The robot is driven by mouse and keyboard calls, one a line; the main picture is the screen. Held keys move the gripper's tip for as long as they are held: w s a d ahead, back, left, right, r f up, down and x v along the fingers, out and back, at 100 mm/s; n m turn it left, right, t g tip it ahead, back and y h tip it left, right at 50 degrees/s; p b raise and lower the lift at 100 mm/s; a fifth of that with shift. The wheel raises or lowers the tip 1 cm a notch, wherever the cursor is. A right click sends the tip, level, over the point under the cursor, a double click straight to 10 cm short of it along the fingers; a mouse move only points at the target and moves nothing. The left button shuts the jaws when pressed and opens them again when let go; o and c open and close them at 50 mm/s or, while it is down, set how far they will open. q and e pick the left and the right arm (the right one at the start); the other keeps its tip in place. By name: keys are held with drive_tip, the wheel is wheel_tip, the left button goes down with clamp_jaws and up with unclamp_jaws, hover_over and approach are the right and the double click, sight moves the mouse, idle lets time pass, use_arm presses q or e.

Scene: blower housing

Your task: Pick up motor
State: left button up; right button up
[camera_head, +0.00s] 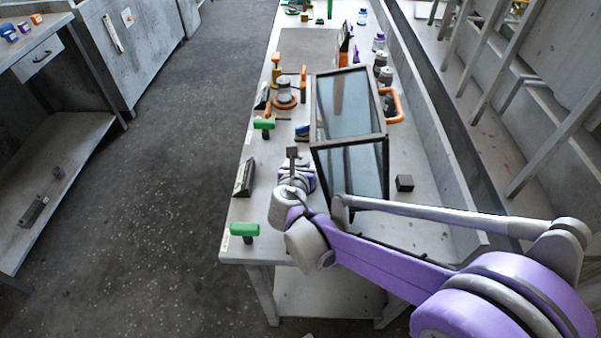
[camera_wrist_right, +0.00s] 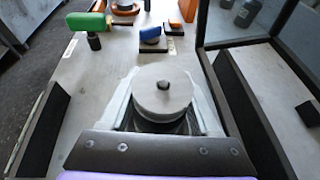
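My left gripper is out of view.
A dark-framed glass box (camera_head: 348,105) stands close right of my gripper. A black stand (camera_head: 243,177) and green-handled tools (camera_head: 243,230) line the bench's left edge. A grey cylinder (camera_head: 285,88) sits in an orange ring farther back.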

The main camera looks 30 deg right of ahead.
clamp_jaws()
